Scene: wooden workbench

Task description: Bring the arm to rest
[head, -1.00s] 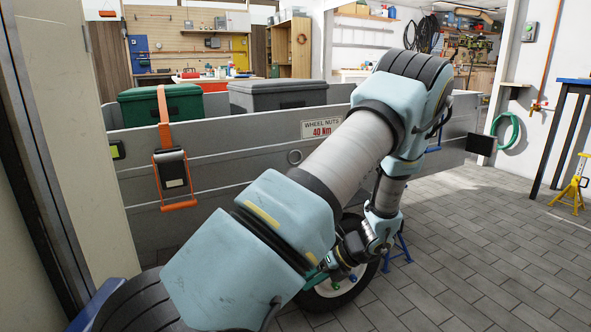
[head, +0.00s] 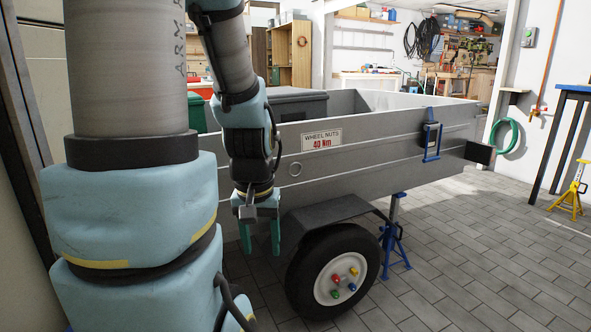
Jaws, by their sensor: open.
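My arm rises at the left of the head view, with its upper link close to the camera and its forearm hanging down beyond it. My gripper (head: 260,236) points downward in front of the grey trailer's side (head: 390,138), left of the wheel (head: 334,271). Its two teal fingers are apart with nothing between them. The wheel hub carries several coloured nuts (head: 337,283), among them red, yellow, green and blue. A gap shows between the gripper and the wheel.
A blue stand (head: 396,240) is beside the wheel under the trailer. A yellow stand (head: 572,192) and a blue-topped table (head: 575,84) are at the right. The tiled floor (head: 480,240) right of the trailer is clear. A grey box (head: 297,104) sits in the trailer.

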